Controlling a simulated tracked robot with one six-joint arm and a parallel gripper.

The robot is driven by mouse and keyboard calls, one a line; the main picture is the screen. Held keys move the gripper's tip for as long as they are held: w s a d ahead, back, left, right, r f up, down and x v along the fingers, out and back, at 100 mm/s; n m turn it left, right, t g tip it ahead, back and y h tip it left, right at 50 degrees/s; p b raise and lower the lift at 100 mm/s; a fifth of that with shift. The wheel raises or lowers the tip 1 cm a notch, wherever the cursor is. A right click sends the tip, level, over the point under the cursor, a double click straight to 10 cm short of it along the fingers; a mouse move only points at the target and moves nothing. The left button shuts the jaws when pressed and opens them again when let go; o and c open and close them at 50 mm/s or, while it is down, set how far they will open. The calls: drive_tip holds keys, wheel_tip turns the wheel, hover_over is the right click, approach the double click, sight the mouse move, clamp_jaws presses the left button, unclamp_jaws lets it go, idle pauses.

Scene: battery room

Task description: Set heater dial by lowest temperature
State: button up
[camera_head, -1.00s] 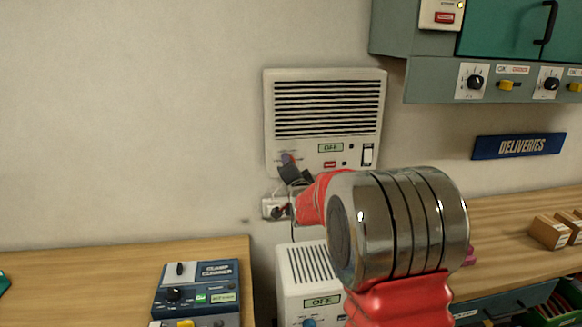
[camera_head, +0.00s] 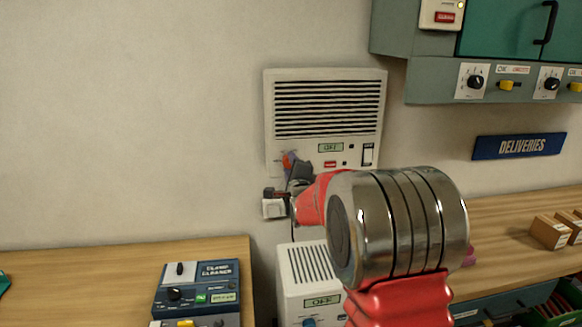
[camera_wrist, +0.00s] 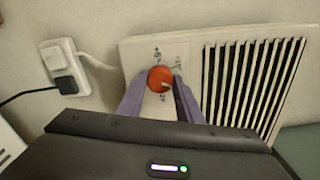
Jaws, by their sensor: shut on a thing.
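The wall heater (camera_head: 325,110) is a cream panel with dark slats, and its small display reads OFF. Its dial shows as a round red-orange knob (camera_wrist: 160,79) with a pale pointer mark in the wrist view, on a white plate with small markings I cannot read. My gripper (camera_wrist: 158,88) has its two purple-grey fingers on either side of the knob and is shut on it. In the head view my gripper (camera_head: 290,165) is at the heater's lower left, and my arm hides part of that corner.
A wall socket (camera_head: 273,208) with plugs is left of the gripper; it also shows in the wrist view (camera_wrist: 62,65). A second heater unit (camera_head: 308,275), display OFF, stands below. A blue device (camera_head: 197,290) sits on the left bench. A grey cabinet (camera_head: 490,80) with dials hangs upper right.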

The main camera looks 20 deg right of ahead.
drive_tip(key=shift+d+f+m, duration=0.2)
drive_tip(key=shift+f+m, duration=0.1)
drive_tip(key=shift+f, duration=0.05)
drive_tip(key=o, duration=0.8)
drive_tip(key=shift+s, duration=0.1)
drive_tip(key=shift+c, duration=0.2)
drive_tip(key=shift+o, duration=1.4)
drive_tip(key=shift+a+r, duration=0.15)
drive_tip(key=shift+r, duration=0.05)
drive_tip(key=s+a, duration=0.2)
drive_tip(key=s, duration=1.1)
drive_tip(key=shift+s+a, duration=0.2)
drive_tip(key=shift+a, duration=0.15)
